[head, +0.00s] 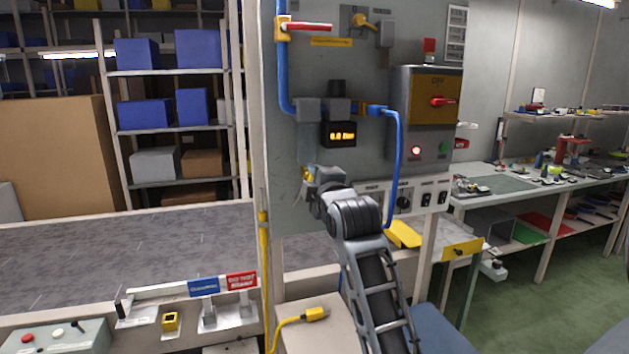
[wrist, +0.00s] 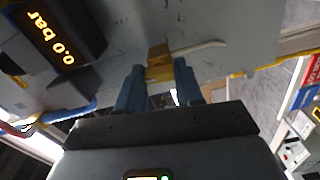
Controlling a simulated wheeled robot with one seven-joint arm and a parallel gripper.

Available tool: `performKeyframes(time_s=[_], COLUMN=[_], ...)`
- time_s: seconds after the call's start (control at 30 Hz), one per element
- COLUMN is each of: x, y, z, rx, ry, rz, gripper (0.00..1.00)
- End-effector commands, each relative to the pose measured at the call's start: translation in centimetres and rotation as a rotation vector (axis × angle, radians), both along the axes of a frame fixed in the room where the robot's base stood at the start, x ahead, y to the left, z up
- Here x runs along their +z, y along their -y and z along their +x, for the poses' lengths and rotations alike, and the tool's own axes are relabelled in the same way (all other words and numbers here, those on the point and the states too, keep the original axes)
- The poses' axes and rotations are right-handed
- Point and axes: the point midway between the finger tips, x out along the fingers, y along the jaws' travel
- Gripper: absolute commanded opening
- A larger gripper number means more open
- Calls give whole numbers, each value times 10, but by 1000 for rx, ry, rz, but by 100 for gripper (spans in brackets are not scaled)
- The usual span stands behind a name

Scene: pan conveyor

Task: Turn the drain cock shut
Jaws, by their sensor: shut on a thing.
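The drain cock (wrist: 159,56) is a small brass-yellow fitting on the grey panel, at the top middle of the wrist view. A thin pale lever or stem (wrist: 203,46) reaches from it to the right in that view. My gripper (wrist: 159,74) has its two blue-grey fingers on either side of the cock's near end, closed on it. In the head view my gripper (head: 310,178) is against the panel below the gauge, and only a bit of yellow of the cock (head: 306,173) shows beside it. The arm's wrist hides the rest.
The pressure gauge (head: 339,134) reads 0.0 bar; it also shows in the wrist view (wrist: 52,38). A blue pipe (head: 398,150) runs down right of my gripper. A red-handled valve (head: 303,27) is above. A control box (head: 428,120) and switch strip (head: 405,199) stand right.

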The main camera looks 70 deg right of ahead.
Motion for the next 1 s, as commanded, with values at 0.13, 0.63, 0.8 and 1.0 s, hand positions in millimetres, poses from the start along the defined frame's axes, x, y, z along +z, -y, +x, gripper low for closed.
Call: performKeyframes(time_s=[0.13,0.63,0.8,1.0], x=[-1,-1,-1,-1], y=[-1,-1,-1,-1], z=[1,1,1,1], rx=[2,2,2,2], ry=[-60,-133,-133,-133], rz=[-49,-110,-110,-110], gripper=[6,6,6,46])
